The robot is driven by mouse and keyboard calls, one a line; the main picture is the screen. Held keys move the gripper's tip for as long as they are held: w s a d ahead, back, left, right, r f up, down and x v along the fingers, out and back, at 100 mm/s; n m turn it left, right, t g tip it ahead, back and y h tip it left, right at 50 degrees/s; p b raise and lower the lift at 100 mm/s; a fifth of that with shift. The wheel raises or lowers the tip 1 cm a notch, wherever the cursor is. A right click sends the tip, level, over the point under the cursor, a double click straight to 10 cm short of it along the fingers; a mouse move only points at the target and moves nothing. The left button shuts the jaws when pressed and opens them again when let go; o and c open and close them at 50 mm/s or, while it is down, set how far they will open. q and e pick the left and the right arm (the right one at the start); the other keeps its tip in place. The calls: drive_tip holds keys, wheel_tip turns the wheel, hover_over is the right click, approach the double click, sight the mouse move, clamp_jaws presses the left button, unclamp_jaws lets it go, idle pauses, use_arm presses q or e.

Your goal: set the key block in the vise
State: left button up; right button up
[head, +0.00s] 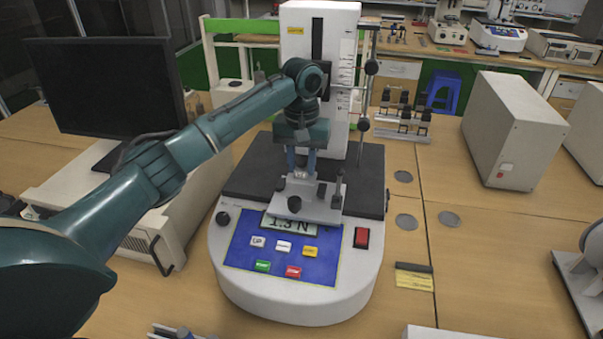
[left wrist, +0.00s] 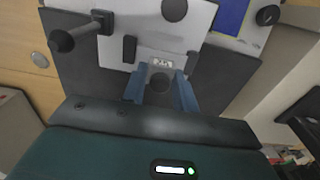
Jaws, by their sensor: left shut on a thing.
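My left gripper (head: 300,170) points straight down over the test stand, its two blue fingers shut on a small light grey key block (head: 299,176) with dark markings. In the left wrist view the key block (left wrist: 163,62) shows between the tips of the gripper (left wrist: 161,73). Below it is the grey metal vise (head: 308,208) with black parts, on the stand's dark base plate. In the left wrist view the vise (left wrist: 125,20) lies around and beyond the fingertips. I cannot tell whether the block touches it. My right gripper is in neither view.
The test stand (head: 290,300) has a blue button panel, and the vise overhangs its display. Its white column (head: 318,60) rises close behind my gripper. A monitor (head: 105,85) stands left, a grey box (head: 513,130) right. Table between stand and box is mostly clear.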

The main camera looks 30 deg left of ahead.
sight(302, 175)
use_arm(q)
drive_tip(key=shift+f, duration=1.7)
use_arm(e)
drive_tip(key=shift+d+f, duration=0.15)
use_arm(q)
drive_tip(key=shift+f, duration=0.1)
drive_tip(key=o, duration=1)
drive_tip(key=shift+o, duration=0.2)
wheel_tip(302, 175, up, 12)
drive_tip(key=shift+f, duration=0.2)
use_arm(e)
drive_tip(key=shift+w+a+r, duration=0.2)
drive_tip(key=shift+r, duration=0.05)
use_arm(q)
drive_tip(key=shift+r, duration=0.35)
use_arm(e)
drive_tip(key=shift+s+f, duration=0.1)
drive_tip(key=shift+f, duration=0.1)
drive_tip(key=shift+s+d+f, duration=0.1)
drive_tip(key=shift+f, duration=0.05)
